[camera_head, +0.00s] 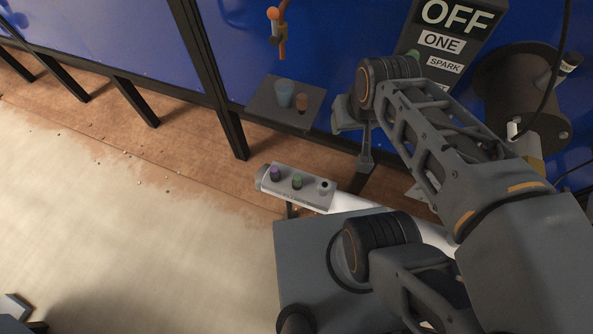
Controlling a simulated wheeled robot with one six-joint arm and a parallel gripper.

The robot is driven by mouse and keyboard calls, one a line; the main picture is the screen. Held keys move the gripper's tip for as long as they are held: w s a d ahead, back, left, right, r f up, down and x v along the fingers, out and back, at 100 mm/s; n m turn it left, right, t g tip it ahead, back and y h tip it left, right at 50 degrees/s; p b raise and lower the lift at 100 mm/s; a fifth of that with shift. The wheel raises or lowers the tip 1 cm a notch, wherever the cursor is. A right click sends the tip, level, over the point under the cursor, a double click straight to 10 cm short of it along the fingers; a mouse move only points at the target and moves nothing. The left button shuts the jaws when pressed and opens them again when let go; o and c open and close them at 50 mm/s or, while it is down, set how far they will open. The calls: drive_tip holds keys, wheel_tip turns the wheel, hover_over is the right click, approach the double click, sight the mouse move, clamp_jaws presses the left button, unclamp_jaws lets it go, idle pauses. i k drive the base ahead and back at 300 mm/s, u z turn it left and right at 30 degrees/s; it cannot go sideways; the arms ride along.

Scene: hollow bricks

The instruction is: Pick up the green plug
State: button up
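My gripper (364,152) hangs from the end of my arm, above and to the right of the block in the picture, apart from the green plug. Its fingers are small and seen from a poor angle, so their opening is unclear. I see nothing held in it.
An orange tap-like fitting (281,40) is above. A sign reading OFF (455,16) and a dark cylinder (515,85) are at upper right. Open floor lies left.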

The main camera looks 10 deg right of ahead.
sight(296, 177)
drive_tip(key=k, duration=0.5)
drive_tip(key=u, duration=2.1)
drive_tip(key=i, duration=1.7)
drive_tip(key=z, duration=3.3)
